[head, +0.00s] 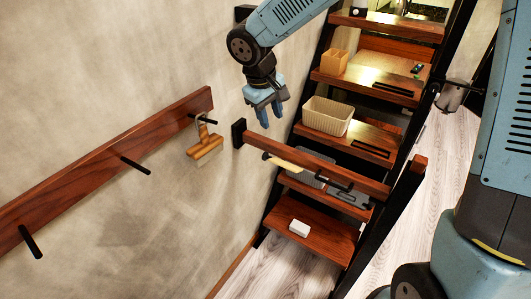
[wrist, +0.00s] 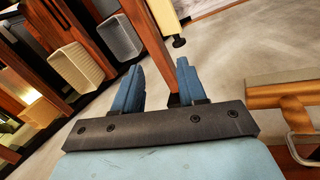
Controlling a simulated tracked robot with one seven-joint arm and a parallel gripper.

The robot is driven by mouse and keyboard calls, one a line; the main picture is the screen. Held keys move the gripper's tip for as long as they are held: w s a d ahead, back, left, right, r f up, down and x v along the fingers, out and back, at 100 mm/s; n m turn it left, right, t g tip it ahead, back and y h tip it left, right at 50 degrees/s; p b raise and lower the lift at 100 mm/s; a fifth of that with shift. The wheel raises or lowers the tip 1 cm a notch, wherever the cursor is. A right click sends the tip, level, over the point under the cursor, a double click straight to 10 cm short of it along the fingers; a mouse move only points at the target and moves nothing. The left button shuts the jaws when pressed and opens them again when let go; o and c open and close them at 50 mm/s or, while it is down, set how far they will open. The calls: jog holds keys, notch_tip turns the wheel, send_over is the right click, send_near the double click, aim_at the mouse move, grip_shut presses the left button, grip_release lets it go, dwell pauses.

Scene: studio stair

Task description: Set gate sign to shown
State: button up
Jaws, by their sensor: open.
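The plate (wrist: 163,15) also shows at the top of the wrist view, beside the bar (wrist: 141,20). My gripper (head: 270,111) is open and empty, pointing down near the wall, above the gate's wall end. In the wrist view its fingers (wrist: 160,72) are apart, with the bar beyond them.
Stair treads hold a cream basket (head: 328,116), a tan box (head: 335,62) and a white block (head: 299,228). A grey bin (head: 305,175) is behind the gate.

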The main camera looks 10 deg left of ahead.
aim_at(264, 154)
jog(key=shift+n, duration=0.4)
jog(key=f, duration=0.5)
jog(key=w+a+f, duration=0.1)
jog(key=f, duration=0.4)
jog(key=w+a+f, duration=0.1)
jog(key=f, duration=0.4)
jog(key=shift+f, duration=0.2)
jog(key=shift+c, duration=0.2)
grip_shut()
jog(key=shift+w+d+r+g+y, duration=0.1)
jog(key=shift+w+r+g+y, duration=0.15)
jog(key=shift+g, duration=0.45)
jog(key=shift+o, duration=0.2)
grip_release()
